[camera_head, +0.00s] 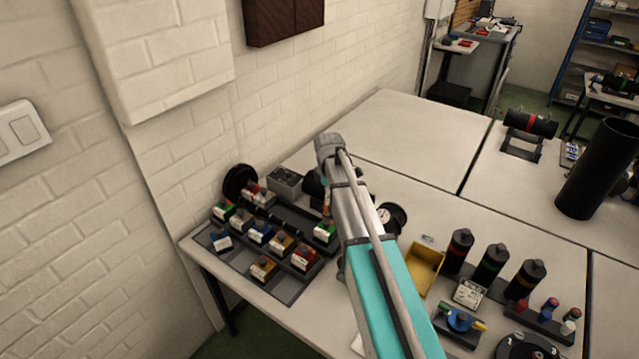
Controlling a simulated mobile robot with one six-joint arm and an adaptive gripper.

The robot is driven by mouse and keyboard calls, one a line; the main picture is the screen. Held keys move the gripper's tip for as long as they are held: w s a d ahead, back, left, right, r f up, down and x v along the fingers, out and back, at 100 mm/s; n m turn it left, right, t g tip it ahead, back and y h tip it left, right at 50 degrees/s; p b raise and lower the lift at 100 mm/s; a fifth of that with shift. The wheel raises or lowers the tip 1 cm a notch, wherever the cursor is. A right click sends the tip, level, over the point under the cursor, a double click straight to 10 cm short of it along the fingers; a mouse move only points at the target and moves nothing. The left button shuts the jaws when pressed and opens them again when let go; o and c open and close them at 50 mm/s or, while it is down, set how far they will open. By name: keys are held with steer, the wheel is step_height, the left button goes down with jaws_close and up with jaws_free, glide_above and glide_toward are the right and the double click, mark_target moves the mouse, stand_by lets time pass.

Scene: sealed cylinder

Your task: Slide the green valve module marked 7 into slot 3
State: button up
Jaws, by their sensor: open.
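Two green-topped modules show: one (222,211) at the left end of the dark tray (287,290), another (325,232) at its right, close to my arm. Their numbers are too small to read, so I cannot tell which is 7. A dark rack (290,216) with rails lies behind the tray and holds a few modules at its left. Slot numbers cannot be read, and slot 3 cannot be picked out. My gripper (318,192) is open, above the rack's right part, mostly hidden behind my own arm. Its fingertips are not clear.
A black round cap (240,182) and a grey box (286,184) stand near the wall. A yellow bin (424,268) and several black cylinders (493,263) stand at right. The table's back (405,135) is clear.

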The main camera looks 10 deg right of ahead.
mark_target(326, 222)
steer(key=shift+w+r, duration=0.1)
steer(key=shift+w, duration=0.05)
steer(key=shift+w+a, duration=0.1)
steer(key=shift+a, duration=0.05)
steer(key=shift+f, duration=0.2)
step_height(326, 222, down, 14)
steer(key=b, duration=1.4)
steer(key=shift+r, duration=0.25)
jaws_close()
stand_by(0.4)
